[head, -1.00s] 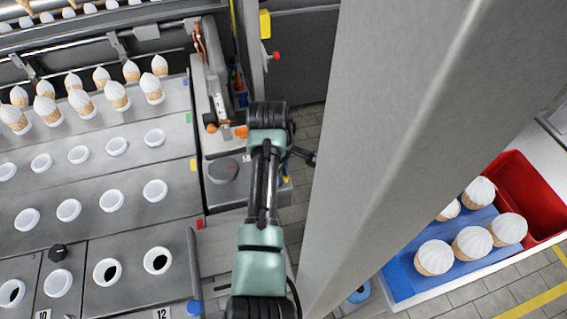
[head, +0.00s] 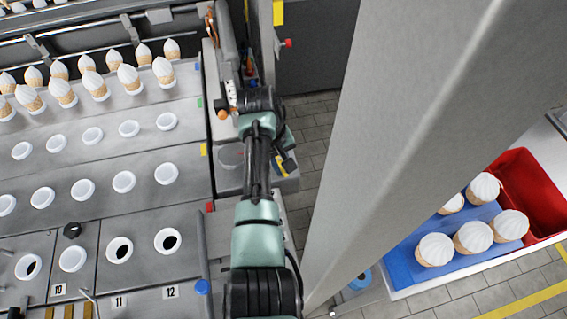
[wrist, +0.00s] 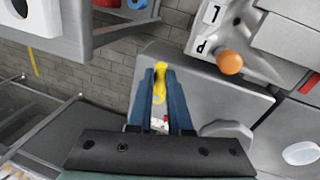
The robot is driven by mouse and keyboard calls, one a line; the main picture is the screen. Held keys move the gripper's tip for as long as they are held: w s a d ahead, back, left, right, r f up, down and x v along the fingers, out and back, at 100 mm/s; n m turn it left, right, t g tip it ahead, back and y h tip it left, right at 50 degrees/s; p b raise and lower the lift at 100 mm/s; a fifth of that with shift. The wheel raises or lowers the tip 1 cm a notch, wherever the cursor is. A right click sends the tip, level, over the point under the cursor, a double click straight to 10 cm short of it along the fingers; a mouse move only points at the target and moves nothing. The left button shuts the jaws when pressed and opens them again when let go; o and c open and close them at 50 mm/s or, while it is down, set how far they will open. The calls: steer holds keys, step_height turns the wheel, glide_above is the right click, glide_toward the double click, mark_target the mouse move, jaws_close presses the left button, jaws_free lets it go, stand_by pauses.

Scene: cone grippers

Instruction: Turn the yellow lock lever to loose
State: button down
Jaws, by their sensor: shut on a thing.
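The yellow lock lever (wrist: 161,68) shows in the wrist view, at the grey machine's edge. My gripper (wrist: 160,78) has two blue fingers, and they are shut on the lever with its yellow end showing between and just past their tips. The fingers hide the lower part of the lever. In the head view my arm reaches up from the bottom middle to the machine's right side. There the wrist hides most of the gripper, and a small yellow patch (head: 281,165) shows beside it; I cannot tell whether that is the lever.
An orange knob (wrist: 229,62) stands close to the right of the fingers. In the head view, rows of cones (head: 97,85) stand at the left. A thick grey post (head: 400,150) is right of my arm, with a red crate (head: 540,195) and a blue tray (head: 400,255) beyond.

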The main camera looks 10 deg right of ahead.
stand_by(0.4)
steer(key=c, duration=0.8)
jaws_free()
steer(key=shift+c, duration=0.2)
step_height(320, 180, up, 13)
steer(key=a, duration=0.2)
steer(key=shift+s+a+b, duration=0.2)
steer(key=shift+s+b, duration=0.05)
steer(key=shift+b, duration=0.15)
steer(key=shift+f, duration=0.15)
